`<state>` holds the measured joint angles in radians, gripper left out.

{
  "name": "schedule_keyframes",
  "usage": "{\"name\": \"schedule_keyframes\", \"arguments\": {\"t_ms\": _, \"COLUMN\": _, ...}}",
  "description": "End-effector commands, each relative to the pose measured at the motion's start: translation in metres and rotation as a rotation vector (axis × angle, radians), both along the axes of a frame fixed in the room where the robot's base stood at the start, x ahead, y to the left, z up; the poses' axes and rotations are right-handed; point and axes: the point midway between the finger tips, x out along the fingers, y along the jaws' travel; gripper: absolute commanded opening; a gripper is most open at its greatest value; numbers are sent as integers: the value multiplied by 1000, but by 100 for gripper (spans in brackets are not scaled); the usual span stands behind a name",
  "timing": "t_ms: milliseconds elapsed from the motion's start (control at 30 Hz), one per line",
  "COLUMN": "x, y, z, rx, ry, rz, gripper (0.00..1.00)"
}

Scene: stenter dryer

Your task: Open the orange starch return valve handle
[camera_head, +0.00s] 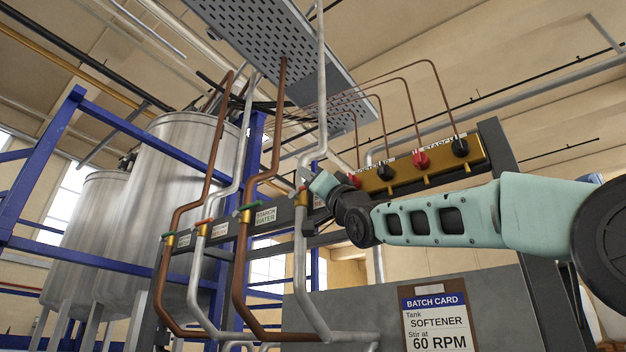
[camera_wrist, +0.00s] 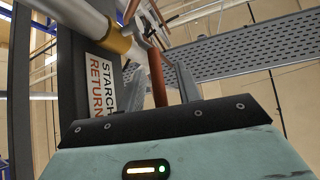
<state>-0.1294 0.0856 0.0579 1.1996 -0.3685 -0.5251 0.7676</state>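The orange valve handle (camera_wrist: 157,78) shows in the wrist view as an upright orange bar just beyond the dark front edge of my gripper. A brass valve body (camera_wrist: 117,38) on a pale pipe is up and left of it, beside the "STARCH RETURN" label (camera_wrist: 101,83). In the head view, the brass valve (camera_head: 301,198) is on the rightmost grey pipe, and my gripper (camera_head: 318,186) is right beside it. Grey finger-like parts (camera_wrist: 187,82) stand close to the orange bar. I cannot tell whether they touch it or how far they are apart.
More valves with green (camera_head: 248,206) and red (camera_head: 205,221) handles line the pipes to the left. A brass manifold (camera_head: 420,168) with red and black knobs is behind my arm. A batch card (camera_head: 437,318) hangs below. A perforated tray (camera_wrist: 240,55) is overhead.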

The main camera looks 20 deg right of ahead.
Motion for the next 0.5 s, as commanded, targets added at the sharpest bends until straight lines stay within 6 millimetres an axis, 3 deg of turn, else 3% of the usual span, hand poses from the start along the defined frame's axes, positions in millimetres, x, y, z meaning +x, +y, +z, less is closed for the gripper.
{"name": "schedule_keyframes", "arguments": {"t_ms": 33, "x": 0, "y": 0, "z": 0, "rx": 0, "ry": 0, "rz": 0, "gripper": 21}}
{"name": "schedule_keyframes", "arguments": {"t_ms": 100, "x": 0, "y": 0, "z": 0, "rx": 0, "ry": 0, "rz": 0, "gripper": 1}}
{"name": "schedule_keyframes", "arguments": {"t_ms": 500, "x": 0, "y": 0, "z": -7, "rx": 22, "ry": -29, "rz": 1, "gripper": 0}}
